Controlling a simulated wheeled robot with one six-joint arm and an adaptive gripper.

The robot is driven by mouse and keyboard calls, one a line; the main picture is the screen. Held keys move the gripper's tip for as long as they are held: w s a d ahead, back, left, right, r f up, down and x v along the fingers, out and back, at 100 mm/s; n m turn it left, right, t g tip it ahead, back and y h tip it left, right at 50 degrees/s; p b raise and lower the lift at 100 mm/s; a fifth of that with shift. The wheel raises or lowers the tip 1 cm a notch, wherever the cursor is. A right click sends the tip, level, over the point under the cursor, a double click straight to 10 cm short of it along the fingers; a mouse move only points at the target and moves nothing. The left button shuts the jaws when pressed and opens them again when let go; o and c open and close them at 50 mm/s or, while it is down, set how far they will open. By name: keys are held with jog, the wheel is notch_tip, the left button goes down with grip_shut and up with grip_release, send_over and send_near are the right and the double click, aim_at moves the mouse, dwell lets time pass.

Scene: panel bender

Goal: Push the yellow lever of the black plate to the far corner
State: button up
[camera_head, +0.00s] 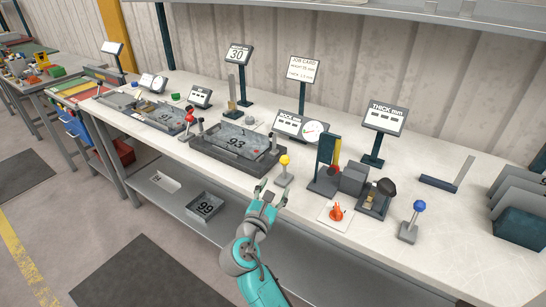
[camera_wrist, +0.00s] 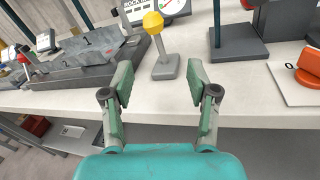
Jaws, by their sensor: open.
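My gripper (camera_head: 270,195) is open and empty at the front edge, just short of the lever. In the wrist view its fingers (camera_wrist: 160,85) frame the base from the near side, apart from it.
A dark block stand (camera_head: 327,180) and an orange knob on a white card (camera_head: 337,212) lie right. A blue-knobbed lever (camera_head: 419,207) stands farther right. A gauge sign (camera_head: 297,125) stands behind.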

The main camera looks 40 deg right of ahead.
aim_at(283, 164)
jog(key=x, duration=0.4)
jog(key=r+x, duration=0.1)
jog(key=x, duration=0.3)
jog(key=r+x, duration=0.1)
jog(key=x, duration=0.2)
jog(key=shift+w+d, duration=0.25)
jog(key=shift+w, duration=0.15)
grip_shut()
